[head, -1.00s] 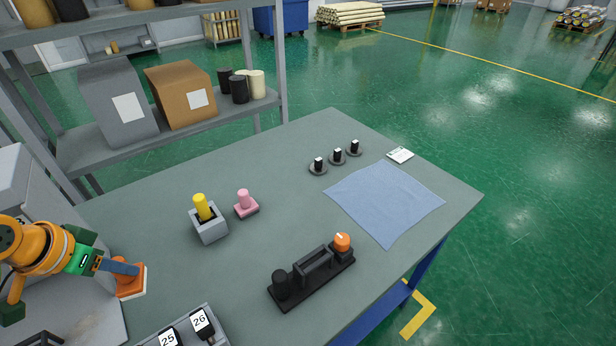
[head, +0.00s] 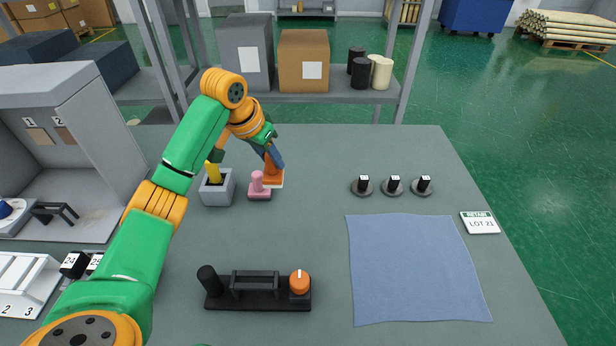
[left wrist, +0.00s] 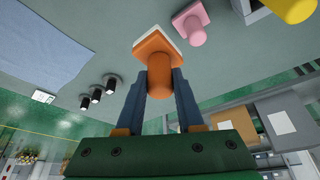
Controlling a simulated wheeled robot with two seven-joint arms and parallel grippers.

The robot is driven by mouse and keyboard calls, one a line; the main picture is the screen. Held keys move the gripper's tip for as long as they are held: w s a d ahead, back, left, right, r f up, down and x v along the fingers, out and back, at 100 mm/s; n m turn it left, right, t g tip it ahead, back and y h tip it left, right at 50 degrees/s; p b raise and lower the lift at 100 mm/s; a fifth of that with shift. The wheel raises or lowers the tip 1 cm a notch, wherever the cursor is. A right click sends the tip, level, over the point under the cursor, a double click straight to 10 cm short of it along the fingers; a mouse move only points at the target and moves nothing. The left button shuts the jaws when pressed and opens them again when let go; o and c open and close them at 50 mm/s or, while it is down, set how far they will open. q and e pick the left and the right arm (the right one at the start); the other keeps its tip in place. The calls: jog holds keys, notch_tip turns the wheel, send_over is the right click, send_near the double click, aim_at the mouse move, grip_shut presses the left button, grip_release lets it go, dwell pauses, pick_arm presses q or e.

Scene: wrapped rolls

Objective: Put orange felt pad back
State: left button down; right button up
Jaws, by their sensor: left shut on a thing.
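The orange felt pad (head: 274,181) has an orange handle and base with a pale felt underside. My left gripper (head: 273,159) is shut on its handle; the left wrist view shows the two blue fingers either side of the orange pad's handle (left wrist: 158,78). The pad is right beside and slightly behind the pink pad (head: 259,190) in the head view. I cannot tell whether its felt touches the table. The pink pad also shows in the left wrist view (left wrist: 192,24). My right gripper is not in view.
A grey holder (head: 218,192) with a yellow-handled tool (head: 213,171) stands left of the pink pad. A black rack with an orange knob (head: 299,282) is in front. A blue cloth (head: 415,268) and several dark pegs on discs (head: 392,187) lie right. The table's back middle is clear.

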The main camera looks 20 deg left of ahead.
pick_arm(q)
jog(key=w+d+f, duration=0.1)
jog(key=w+f, duration=0.1)
jog(key=f, duration=0.1)
jog(key=w+d+f+p, duration=0.1)
jog(key=w+f, duration=0.1)
jog(key=f, duration=0.1)
jog(key=w+d+f, duration=0.1)
jog(key=w+f, duration=0.1)
jog(key=f, duration=0.1)
jog(key=shift+w+d+f+p, duration=0.15)
jog(key=shift+d+f+p, duration=0.15)
jog(key=shift+d+f, duration=0.05)
jog(key=shift+f, duration=0.3)
jog(key=c, duration=0.5)
grip_release()
jog(key=shift+r, duration=0.1)
jog(key=shift+c, duration=0.2)
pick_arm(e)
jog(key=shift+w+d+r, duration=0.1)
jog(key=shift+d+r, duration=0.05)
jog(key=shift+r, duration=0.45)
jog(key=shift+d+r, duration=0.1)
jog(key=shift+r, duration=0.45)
pick_arm(q)
jog(key=shift+r, duration=0.1)
